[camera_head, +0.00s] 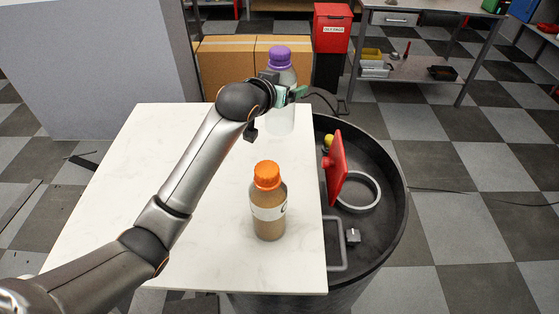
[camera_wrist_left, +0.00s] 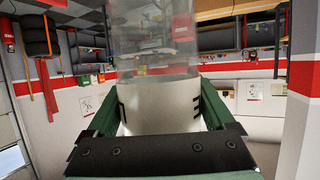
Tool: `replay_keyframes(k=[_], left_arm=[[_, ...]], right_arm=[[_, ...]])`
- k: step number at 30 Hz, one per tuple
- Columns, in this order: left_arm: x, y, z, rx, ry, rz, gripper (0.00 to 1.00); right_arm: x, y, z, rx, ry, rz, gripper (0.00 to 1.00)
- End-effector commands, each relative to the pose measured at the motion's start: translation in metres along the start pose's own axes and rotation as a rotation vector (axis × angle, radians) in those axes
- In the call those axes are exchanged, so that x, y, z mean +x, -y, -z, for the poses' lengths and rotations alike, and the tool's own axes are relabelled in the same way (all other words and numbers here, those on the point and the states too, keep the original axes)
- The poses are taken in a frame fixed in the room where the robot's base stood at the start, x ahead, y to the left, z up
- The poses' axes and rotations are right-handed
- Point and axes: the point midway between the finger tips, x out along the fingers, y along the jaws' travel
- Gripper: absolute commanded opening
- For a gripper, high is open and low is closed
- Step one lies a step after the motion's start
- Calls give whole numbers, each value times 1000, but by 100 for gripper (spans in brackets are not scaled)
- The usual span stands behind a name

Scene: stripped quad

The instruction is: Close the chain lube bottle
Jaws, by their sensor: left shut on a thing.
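A clear bottle (camera_head: 281,121) with a pale label (camera_wrist_left: 155,112) is upright near the back right corner of the white table. A purple cap (camera_head: 279,56) sits at its top; I cannot tell how tightly. My left gripper (camera_head: 292,92) is shut around the clear bottle's side, with its green fingers on both sides in the left wrist view (camera_wrist_left: 158,125). I cannot tell whether its base touches the table. A brown bottle (camera_head: 268,222) with an orange cap (camera_head: 266,175) stands nearer, at the table's right side. I cannot read which bottle is chain lube. My right gripper is not in view.
The white tabletop (camera_head: 120,215) is clear left of the brown bottle. A round black tub (camera_head: 391,215) on the right holds a red object (camera_head: 336,170) and a grey ring (camera_head: 375,195). Cardboard boxes (camera_head: 225,62) and a red bin (camera_head: 331,30) stand behind.

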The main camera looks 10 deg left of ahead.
Motion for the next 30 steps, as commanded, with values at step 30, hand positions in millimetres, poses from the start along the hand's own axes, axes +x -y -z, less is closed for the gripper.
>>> replay_keyframes(k=[30], left_arm=[[25, 0, -60, 0, -4, 1, 0]], right_arm=[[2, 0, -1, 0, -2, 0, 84]])
